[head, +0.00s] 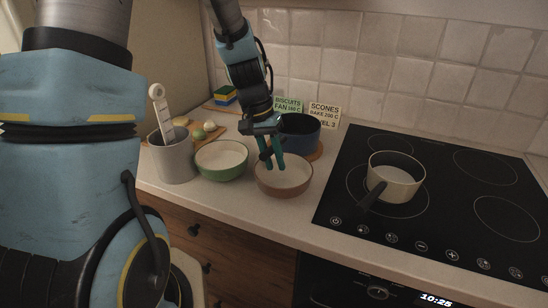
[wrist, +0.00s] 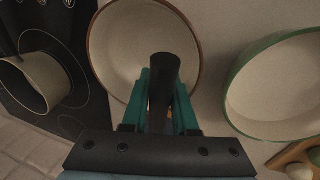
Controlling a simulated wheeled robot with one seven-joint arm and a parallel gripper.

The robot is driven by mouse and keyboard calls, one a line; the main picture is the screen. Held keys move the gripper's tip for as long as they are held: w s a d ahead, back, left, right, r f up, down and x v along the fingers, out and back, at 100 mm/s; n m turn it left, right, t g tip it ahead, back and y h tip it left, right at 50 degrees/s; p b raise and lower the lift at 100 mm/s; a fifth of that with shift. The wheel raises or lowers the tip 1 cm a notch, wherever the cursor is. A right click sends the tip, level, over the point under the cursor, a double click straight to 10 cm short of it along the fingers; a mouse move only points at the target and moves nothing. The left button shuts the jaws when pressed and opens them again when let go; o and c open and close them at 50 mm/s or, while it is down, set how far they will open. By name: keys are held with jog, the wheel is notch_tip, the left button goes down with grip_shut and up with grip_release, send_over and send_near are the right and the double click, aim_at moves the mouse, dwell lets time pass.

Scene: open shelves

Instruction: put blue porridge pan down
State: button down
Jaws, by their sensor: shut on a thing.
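The blue pan (head: 301,138) stands upright at the back of the counter, behind the brown-rimmed bowl. A round wooden trivet (head: 316,154) shows at its right lower edge; I cannot tell whether the pan rests on it or hangs just above. My gripper (head: 273,160) points down in front of the pan and is shut on its dark handle. In the wrist view the handle (wrist: 164,72) sits between my teal fingers, over the brown-rimmed bowl (wrist: 120,50). The pan body is hidden there.
A green bowl (head: 221,160) and a grey utensil pot (head: 172,158) stand to the left. A cream saucepan (head: 395,178) sits on the black hob (head: 455,205) to the right. Two recipe cards (head: 324,115) lean behind the pan. Eggs (head: 197,134) lie at the back left.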

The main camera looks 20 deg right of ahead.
jog(key=c, duration=1)
grip_release()
jog(key=shift+f, duration=0.1)
jog(key=b+v, duration=0.2)
jog(key=v, duration=1)
jog(key=a+f+n, duration=0.1)
jog(key=a, duration=0.2)
jog(key=a+f+n+t, duration=0.1)
jog(key=a, duration=0.3)
jog(key=a+f+n+y, duration=0.1)
jog(key=a+f, duration=0.1)
jog(key=a, duration=0.2)
jog(key=shift+t, duration=0.3)
jog(key=s+a+f+n, duration=0.1)
jog(key=a, duration=0.2)
jog(key=s+a+f+n+t+y, duration=0.1)
jog(key=a, duration=0.2)
jog(key=s+a+f+n, duration=0.1)
jog(key=a, duration=0.2)
jog(key=shift+s+a+f, duration=0.3)
jog(key=shift+a, duration=0.05)
